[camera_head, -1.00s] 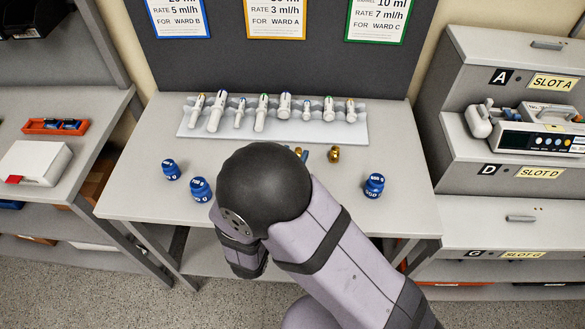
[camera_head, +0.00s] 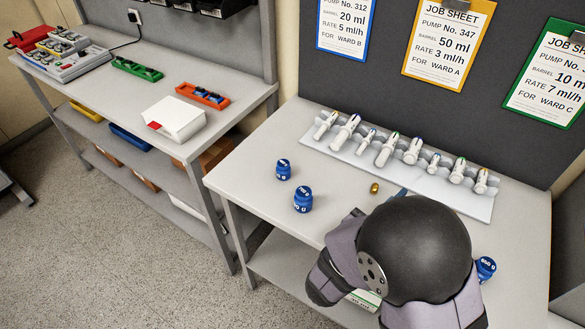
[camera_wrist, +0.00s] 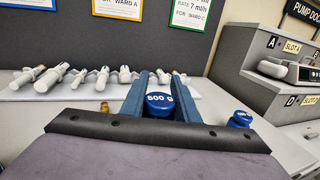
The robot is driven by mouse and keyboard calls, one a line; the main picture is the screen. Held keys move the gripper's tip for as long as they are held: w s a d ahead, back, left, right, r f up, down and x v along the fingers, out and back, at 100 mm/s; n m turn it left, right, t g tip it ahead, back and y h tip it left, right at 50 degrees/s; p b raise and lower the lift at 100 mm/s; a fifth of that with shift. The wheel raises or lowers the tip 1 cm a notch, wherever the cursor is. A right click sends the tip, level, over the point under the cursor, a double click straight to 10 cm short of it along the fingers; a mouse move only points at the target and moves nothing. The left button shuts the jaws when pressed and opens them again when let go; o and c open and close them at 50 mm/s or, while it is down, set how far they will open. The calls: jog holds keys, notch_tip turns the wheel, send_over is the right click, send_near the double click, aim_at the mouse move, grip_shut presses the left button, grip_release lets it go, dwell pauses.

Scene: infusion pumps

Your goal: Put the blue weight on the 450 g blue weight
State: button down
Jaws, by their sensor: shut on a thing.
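My gripper (camera_wrist: 160,95) is shut on a blue weight (camera_wrist: 160,104), whose label looks like 500 g; it sits between the two blue-grey fingers. In the head view my arm hides the held weight, and only a fingertip shows. Two blue weights, the far one (camera_head: 283,169) and the near one (camera_head: 302,199), stand upright on the left of the table. A third blue weight (camera_head: 486,268) stands on the right, partly behind my arm; it also shows in the wrist view (camera_wrist: 240,119). Their labels are too small to read surely.
A small brass weight (camera_head: 375,188) stands near my fingers. A pale rack of syringes (camera_head: 440,187) runs along the back of the table. The side bench holds a white box (camera_head: 175,118) and a red tray (camera_head: 203,96). The table's front left is clear.

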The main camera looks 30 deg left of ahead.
jog(key=w+a+r+n+y+b, duration=0.1)
jog(key=w+a+y+b, duration=0.15)
jog(key=a, duration=0.45)
jog(key=w+a+n+y+b, duration=0.1)
jog(key=w+a+b, duration=0.25)
jog(key=a, duration=0.35)
jog(key=w+a+r+n+y, duration=0.1)
jog(key=a+r+n+y, duration=0.6)
jog(key=a, duration=0.9)
jog(key=s+a+g+y, duration=0.2)
jog(key=a+y, duration=0.2)
jog(key=a, duration=0.1)
notch_tip(320, 180, down, 10)
jog(key=shift+w+p, duration=0.3)
jog(key=shift+a+f, duration=0.1)
jog(key=c, duration=1.4)
grip_release()
jog(key=shift+f, duration=0.1)
jog(key=shift+o, duration=0.2)
jog(key=shift+r, duration=0.2)
